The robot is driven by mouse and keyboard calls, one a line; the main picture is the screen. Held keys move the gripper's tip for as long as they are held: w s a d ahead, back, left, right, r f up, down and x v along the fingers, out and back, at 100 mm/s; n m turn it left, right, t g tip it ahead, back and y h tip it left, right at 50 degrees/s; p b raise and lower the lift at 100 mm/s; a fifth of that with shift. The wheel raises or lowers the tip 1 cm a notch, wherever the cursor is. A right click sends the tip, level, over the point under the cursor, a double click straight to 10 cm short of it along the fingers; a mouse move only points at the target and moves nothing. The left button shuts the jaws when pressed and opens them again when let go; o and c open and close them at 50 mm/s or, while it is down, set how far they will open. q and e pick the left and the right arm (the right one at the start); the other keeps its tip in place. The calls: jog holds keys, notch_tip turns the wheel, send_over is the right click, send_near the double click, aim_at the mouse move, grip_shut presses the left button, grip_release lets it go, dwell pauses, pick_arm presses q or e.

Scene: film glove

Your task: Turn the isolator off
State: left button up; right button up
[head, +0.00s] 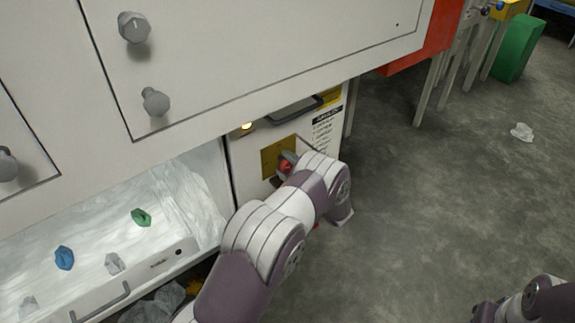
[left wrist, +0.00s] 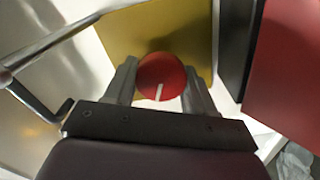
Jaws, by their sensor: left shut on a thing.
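The isolator is a round red knob (left wrist: 161,76) with a white line on its face, mounted on a yellow plate (left wrist: 125,30). In the left wrist view the white line points toward the bottom of the picture, leaning slightly left. In the head view the knob (head: 285,167) shows only partly behind my left arm, on the yellow plate (head: 270,160) of a white cabinet front. My left gripper (left wrist: 163,82) is shut on the knob, one finger on each side. Part of my right gripper (head: 484,312) shows at the lower right edge; its jaws are unclear.
Grey knobs (head: 155,101) stick out of the upper panel. The grey floor (head: 430,190) at right is mostly clear.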

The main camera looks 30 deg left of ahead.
pick_arm(q)
jog(key=shift+f+n, duration=0.15)
jog(key=shift+n, duration=2.15)
jog(key=o, duration=1)
jog(key=shift+s+d, duration=0.1)
jog(key=shift+d, duration=0.1)
jog(key=shift+p+v, duration=2.35)
jog(key=shift+v, duration=3.75)
